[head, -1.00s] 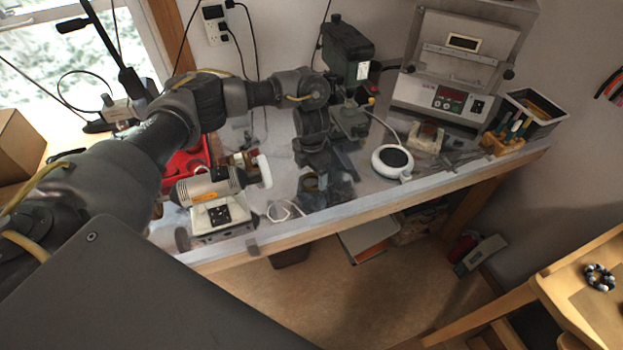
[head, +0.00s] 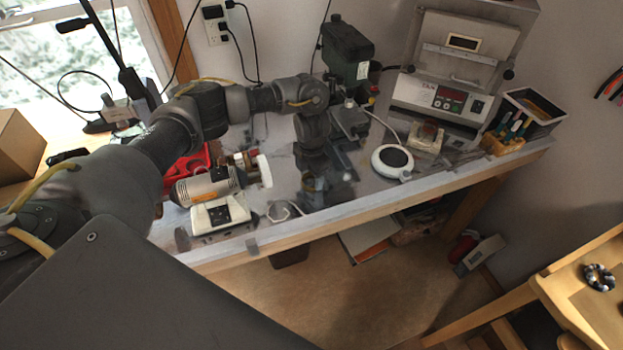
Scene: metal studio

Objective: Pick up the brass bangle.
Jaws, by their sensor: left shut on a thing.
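The brass bangle (head: 309,184) shows only as a small golden patch low between the fingers of my left gripper (head: 314,187). The gripper points down over the grey bench top (head: 350,198), near its front edge, and is shut on the bangle. The fingers hide most of the bangle, and I cannot tell whether it still touches the bench. My right gripper is not in view.
A round white device (head: 392,161) lies to the right, and a green drill press (head: 350,50) stands behind. A controller box (head: 450,100) stands back right.

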